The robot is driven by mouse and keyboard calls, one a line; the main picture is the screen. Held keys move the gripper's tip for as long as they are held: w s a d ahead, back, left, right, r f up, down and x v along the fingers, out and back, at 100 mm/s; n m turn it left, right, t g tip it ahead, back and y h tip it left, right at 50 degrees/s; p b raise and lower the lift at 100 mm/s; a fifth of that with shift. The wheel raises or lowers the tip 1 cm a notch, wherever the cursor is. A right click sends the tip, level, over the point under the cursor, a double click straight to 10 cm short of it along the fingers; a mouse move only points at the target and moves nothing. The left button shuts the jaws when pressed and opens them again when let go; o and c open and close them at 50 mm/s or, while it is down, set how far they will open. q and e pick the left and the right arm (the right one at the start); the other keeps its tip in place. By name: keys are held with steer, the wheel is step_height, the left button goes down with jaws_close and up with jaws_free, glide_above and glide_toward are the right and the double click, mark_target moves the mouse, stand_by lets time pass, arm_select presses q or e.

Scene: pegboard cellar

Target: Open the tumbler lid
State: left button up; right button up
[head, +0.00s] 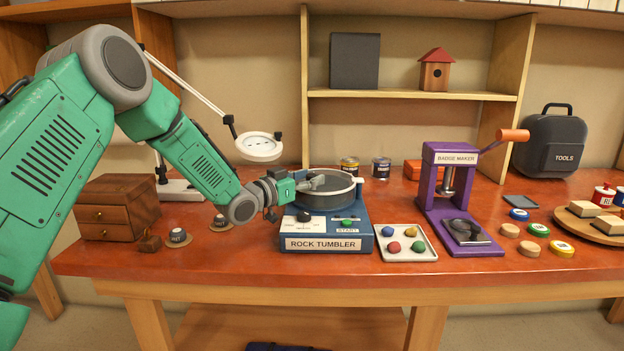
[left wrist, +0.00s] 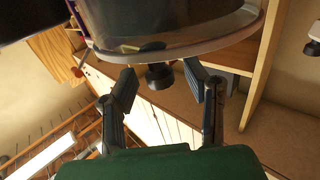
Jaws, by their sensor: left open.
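The blue rock tumbler (head: 325,243) stands on the bench, with its label, dial and green start button facing me. Its round grey lid (head: 338,182) with a pale rim lies flat on top in the head view. My left gripper (head: 312,184) is at the left side of the lid and covers part of it. In the left wrist view the gripper (left wrist: 164,84) is open, its two fingers apart. A dark knob (left wrist: 160,76) shows between the fingertips, just below the pale rim (left wrist: 200,45); I cannot tell whether they touch it. My right gripper is out of view.
A white tray of coloured stones (head: 404,254) sits right of the tumbler, then a purple badge maker (head: 462,205). A magnifier lamp (head: 259,147) hangs behind my arm. A wooden drawer box (head: 116,207) is left.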

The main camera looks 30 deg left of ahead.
arm_select(q)
steer(key=shift+w+f, duration=0.1)
steer(key=shift+w, duration=0.35)
steer(key=shift+c, duration=0.5)
jaws_close()
steer(key=shift+a, duration=0.1)
